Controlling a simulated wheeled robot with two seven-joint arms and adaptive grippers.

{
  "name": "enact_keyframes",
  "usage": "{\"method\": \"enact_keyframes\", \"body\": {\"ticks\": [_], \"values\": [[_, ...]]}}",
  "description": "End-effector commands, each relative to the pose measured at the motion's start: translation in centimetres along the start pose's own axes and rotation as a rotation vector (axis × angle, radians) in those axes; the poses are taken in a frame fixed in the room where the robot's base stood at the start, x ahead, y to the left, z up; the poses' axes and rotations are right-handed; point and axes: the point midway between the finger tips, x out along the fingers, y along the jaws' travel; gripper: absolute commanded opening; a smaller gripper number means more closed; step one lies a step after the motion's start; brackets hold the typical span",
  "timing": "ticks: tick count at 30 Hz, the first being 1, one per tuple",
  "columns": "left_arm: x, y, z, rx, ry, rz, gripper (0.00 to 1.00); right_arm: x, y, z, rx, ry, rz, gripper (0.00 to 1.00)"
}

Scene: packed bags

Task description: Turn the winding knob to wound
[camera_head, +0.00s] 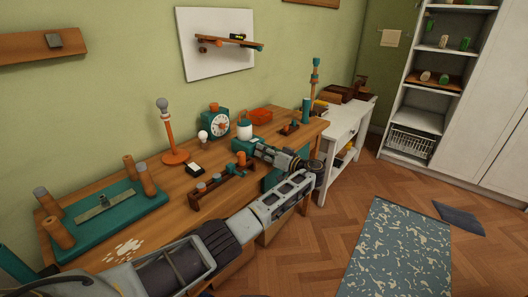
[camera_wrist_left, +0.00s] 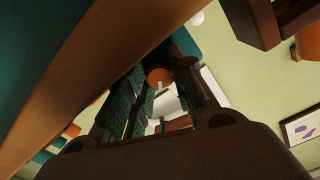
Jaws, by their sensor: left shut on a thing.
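My left gripper (camera_head: 258,150) is over the right part of the wooden workbench (camera_head: 180,200), beside a teal body (camera_head: 242,146). In the left wrist view, its two dark fingers with teal ribbed pads (camera_wrist_left: 155,105) close around a small round orange-brown part (camera_wrist_left: 158,77), which seems to be the winding knob. The knob is hidden by the gripper in the head view, so its turn and any wound mark cannot be read. My right gripper is not in view.
A teal clock (camera_head: 217,124), a white-and-teal jar (camera_head: 244,129), an orange lamp (camera_head: 172,135) and a wooden rack (camera_head: 222,188) stand on the bench. A teal board with wooden posts (camera_head: 105,210) lies at left.

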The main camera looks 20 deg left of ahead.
Motion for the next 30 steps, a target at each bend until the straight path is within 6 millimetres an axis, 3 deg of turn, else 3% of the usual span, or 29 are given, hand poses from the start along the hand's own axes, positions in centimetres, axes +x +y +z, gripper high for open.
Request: {"method": "enact_keyframes", "body": {"ticks": [5,6,11,23,30], "values": [[0.0,0.0,-0.1,-0.002,0.002,0.000,0.01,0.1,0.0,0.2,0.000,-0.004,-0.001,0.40],[0.0,0.0,-0.1,-0.002,0.002,0.000,0.27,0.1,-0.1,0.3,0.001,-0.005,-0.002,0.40],[0.0,0.0,-0.1,-0.002,0.002,0.000,0.47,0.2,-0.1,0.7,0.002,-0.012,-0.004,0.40],[-0.2,0.0,0.0,-0.002,0.001,0.000,0.47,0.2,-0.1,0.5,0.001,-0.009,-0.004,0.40],[-1.7,0.0,0.0,-0.002,0.001,0.001,0.47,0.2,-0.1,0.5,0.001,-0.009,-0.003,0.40]]}}
